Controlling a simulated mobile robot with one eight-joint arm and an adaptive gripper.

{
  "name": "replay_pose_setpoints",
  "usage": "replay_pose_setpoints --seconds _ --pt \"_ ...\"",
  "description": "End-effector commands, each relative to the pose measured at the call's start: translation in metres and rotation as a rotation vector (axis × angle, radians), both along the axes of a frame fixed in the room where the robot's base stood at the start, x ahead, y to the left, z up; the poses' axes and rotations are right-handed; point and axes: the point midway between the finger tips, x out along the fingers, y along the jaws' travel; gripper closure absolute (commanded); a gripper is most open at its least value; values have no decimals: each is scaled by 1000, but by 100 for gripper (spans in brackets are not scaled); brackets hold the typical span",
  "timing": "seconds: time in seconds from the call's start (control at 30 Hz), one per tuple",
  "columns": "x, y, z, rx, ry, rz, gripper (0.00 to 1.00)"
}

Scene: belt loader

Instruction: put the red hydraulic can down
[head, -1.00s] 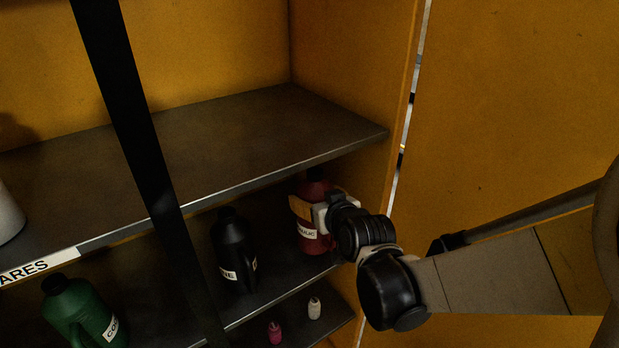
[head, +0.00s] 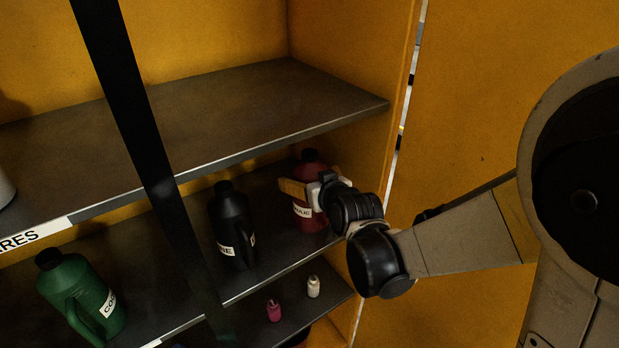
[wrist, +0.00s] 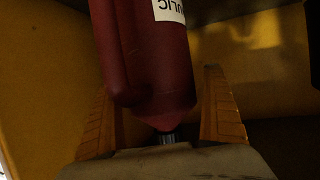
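The red hydraulic can (head: 310,222) stands upright on the middle shelf (head: 275,262), at the right end near the side wall. Its black cap (head: 310,155) shows. My gripper (head: 300,188) reaches in from the right with its orange fingers on either side of the can. In the wrist view, the can (wrist: 155,55) appears top-down between the two spread fingers (wrist: 162,110), with a gap at the right finger. The gripper is open. The can's base looks to be on the shelf, but the contact is partly hidden.
A black can (head: 232,225) stands left of the red can, and a green can (head: 82,298) further left. A pink bottle (head: 273,311) and a white bottle (head: 313,287) are on a lower shelf. A dark post (head: 150,170) crosses the view. The upper shelf (head: 270,95) overhangs the can.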

Motion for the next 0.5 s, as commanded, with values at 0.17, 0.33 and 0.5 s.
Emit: replay_pose_setpoints --seconds 0.17,0.33,0.5 --pt "0 0 0 0 0 0 2" --pt "0 0 4 0 0 0 2" --pt "-20 -7 15 0 0 0 2"
